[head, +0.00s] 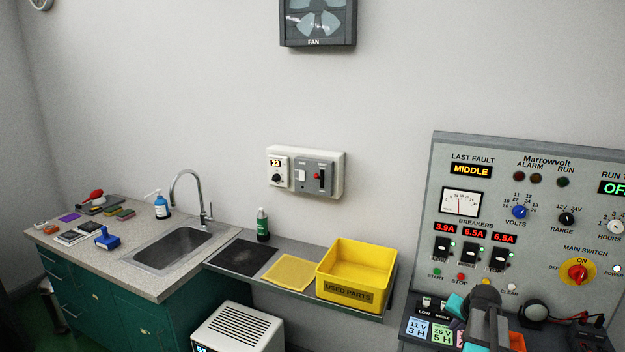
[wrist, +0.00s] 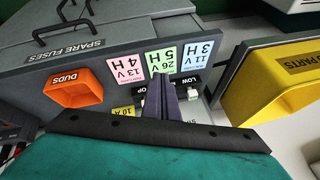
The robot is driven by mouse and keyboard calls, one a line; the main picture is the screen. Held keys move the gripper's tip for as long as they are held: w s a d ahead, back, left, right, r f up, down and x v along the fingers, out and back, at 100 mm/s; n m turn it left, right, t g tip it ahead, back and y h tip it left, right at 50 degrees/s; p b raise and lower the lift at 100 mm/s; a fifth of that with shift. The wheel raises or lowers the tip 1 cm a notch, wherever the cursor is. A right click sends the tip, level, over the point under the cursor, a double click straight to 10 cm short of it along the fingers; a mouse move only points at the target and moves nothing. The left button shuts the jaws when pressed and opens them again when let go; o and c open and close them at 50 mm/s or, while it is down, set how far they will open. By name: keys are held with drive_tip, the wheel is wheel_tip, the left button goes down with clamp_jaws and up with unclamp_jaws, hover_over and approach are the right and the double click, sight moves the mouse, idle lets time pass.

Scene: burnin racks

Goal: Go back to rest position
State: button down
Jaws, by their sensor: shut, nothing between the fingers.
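My gripper (wrist: 167,88) is shut and empty in the wrist view, its dark fingers together over the shelf in front of the coloured cards. My arm (head: 484,312) shows at the lower right of the head view, in front of the rack panel; the fingers cannot be made out there. The grey Marrowvolt rack panel (head: 537,160) stands at the right, with its last-fault display (head: 471,171) reading MIDDLE and a red main switch (head: 578,272).
Coloured cards (wrist: 161,61), an orange DUDS bin (wrist: 75,87) and a SPARE FUSES drawer (wrist: 88,48) lie close around the gripper. A yellow USED PARTS bin (head: 355,270) stands on the grey shelf (head: 388,290). A sink (head: 172,250) and counter are at left.

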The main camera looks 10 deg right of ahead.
drive_tip(key=w+a+f+n+g+y, duration=0.1)
drive_tip(key=a+f+n, duration=0.3)
drive_tip(key=a, duration=0.8)
drive_tip(key=w+a+f+n+g+y, duration=0.1)
drive_tip(key=a+f, duration=0.4)
drive_tip(key=a, duration=0.8)
drive_tip(key=s+a+f+n+g, duration=0.2)
drive_tip(key=s+a+f+n, duration=0.15)
drive_tip(key=a, duration=0.55)
drive_tip(key=s+a+f+n+g, duration=0.1)
drive_tip(key=s+a+f+n, duration=0.3)
drive_tip(key=a, duration=0.6)
drive_tip(key=s+f+m+g+b, duration=0.2)
drive_tip(key=s+f+g+b, duration=0.4)
drive_tip(key=s+f+b, duration=0.7)
drive_tip(key=s+r+x, duration=0.1)
drive_tip(key=x, duration=1)
drive_tip(key=s+r+x, duration=0.1)
drive_tip(key=s+x, duration=0.1)
drive_tip(key=x, duration=0.9)
drive_tip(key=shift+s, duration=0.35)
